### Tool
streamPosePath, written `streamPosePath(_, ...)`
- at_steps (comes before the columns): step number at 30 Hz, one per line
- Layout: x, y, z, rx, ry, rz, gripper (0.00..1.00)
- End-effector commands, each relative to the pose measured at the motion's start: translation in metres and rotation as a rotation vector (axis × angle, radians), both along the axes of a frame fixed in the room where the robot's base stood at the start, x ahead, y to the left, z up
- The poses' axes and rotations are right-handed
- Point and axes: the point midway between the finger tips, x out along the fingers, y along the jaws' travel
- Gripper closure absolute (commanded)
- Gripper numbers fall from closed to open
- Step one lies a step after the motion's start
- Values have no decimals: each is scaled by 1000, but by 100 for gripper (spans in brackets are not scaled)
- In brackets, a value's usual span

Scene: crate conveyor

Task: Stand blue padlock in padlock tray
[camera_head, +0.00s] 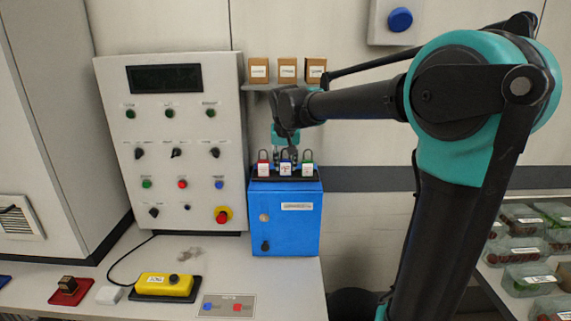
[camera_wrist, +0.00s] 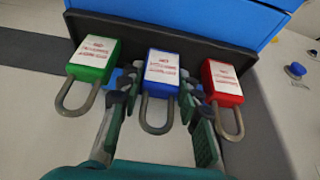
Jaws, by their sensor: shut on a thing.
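The blue padlock (camera_head: 285,169) is in the middle of the black padlock tray (camera_head: 262,179), upright with its shackle up, between a red padlock (camera_head: 263,169) and a green padlock (camera_head: 307,169). My gripper (camera_head: 285,157) comes down on it from above. In the wrist view my gripper (camera_wrist: 159,90) has one finger on each side of the blue padlock (camera_wrist: 161,70) and is shut on it. The green padlock (camera_wrist: 93,61) is on the left there and the red padlock (camera_wrist: 222,84) on the right, both close to the fingers. The blue padlock's base contact with the tray is hidden.
The tray lies on a blue box (camera_head: 286,225) on the bench. A control panel (camera_head: 172,140) stands close on the left. Small cartons (camera_head: 287,71) sit on a shelf above. A yellow button box (camera_head: 165,284) is at the front left.

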Motion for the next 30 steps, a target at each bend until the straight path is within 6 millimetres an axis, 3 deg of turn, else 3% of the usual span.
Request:
streamPosePath(6, 0, 0, -2, 0, 0, 0, 97)
streamPosePath(7, 0, 0, -3, 0, 0, 0, 65)
streamPosePath(12, 0, 0, -2, 0, 0, 0, 46)
streamPosePath(23, -1, 0, 3, 0, 0, 0, 46)
streamPosePath(30, -15, 1, 36, 1, 0, 0, 46)
